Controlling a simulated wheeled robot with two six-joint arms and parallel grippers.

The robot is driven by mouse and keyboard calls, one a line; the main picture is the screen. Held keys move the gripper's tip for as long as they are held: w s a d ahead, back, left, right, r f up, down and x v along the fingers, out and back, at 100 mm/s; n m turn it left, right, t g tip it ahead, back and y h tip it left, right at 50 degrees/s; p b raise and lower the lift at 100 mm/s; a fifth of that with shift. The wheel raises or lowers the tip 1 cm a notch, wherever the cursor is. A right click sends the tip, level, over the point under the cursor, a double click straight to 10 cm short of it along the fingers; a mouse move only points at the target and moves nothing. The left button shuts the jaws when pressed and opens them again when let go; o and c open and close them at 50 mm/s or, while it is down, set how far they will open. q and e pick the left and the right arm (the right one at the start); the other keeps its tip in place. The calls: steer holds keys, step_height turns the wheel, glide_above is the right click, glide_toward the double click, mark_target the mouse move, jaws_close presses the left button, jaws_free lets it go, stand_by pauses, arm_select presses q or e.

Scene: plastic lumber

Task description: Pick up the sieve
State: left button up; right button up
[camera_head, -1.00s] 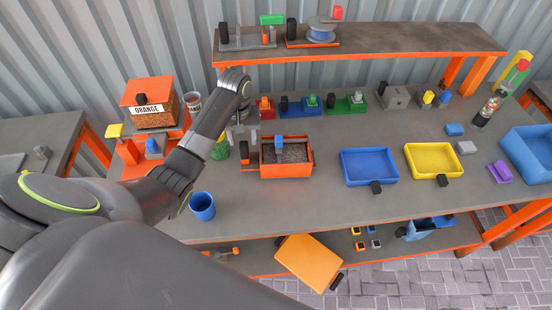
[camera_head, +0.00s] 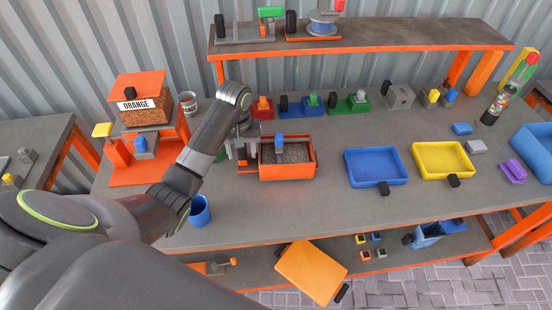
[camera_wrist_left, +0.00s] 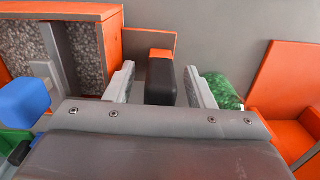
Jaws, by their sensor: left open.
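The sieve appears to be the orange box (camera_head: 288,172) with a grey, grainy inside, on the workbench at the middle of the head view. A black handle (camera_wrist_left: 160,80) with an orange bracket sticks out from its side. My left gripper (camera_head: 242,150) is at the box's left side. In the left wrist view its two grey fingers (camera_wrist_left: 160,72) are open, one on either side of the black handle, with visible gaps. The handle is mostly hidden behind my gripper in the head view. My right gripper is not in view.
A blue block (camera_head: 279,140) rises at the box. A green object (camera_wrist_left: 222,90) is close beside one finger. A blue cup (camera_head: 199,211) stands in front. Blue (camera_head: 375,167) and yellow (camera_head: 442,160) trays lie to the right. A shelf (camera_head: 360,36) spans the back.

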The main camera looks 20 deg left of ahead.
arm_select(q)
jaws_close()
steer(key=shift+r, duration=0.2)
